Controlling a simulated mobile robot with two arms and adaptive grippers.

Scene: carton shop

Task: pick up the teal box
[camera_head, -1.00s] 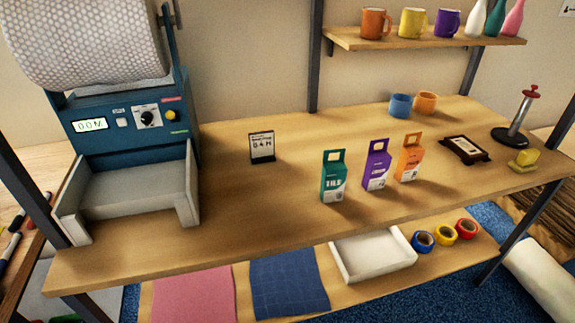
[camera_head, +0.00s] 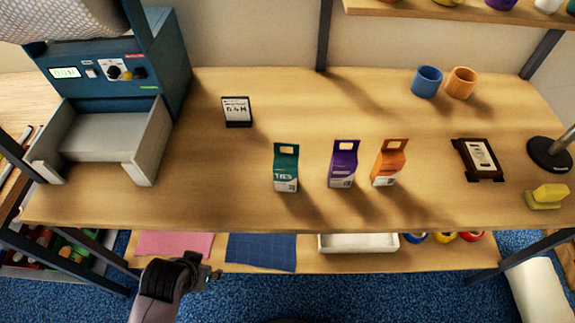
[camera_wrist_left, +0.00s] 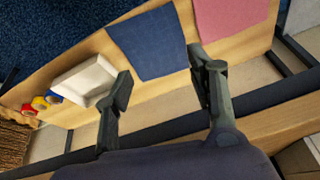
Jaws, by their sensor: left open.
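The teal box (camera_head: 286,168) stands upright on the wooden table, with a handle cut-out at its top, left of a purple box (camera_head: 343,164) and an orange box (camera_head: 388,162). My left arm comes in at the bottom of the head view, in front of the table edge and apart from the boxes; its fingertips are not clear there. In the left wrist view my left gripper (camera_wrist_left: 163,88) is open, its two fingers wide apart with nothing between them. The teal box is not in that view. My right gripper is not in view.
A blue machine (camera_head: 105,75) with a grey tray stands at the left. A small sign (camera_head: 237,111) stands behind the boxes. Two mugs, a dark frame (camera_head: 478,159) and a yellow sponge (camera_head: 546,196) are to the right. A lower shelf holds cloths and a white tray (camera_head: 358,243).

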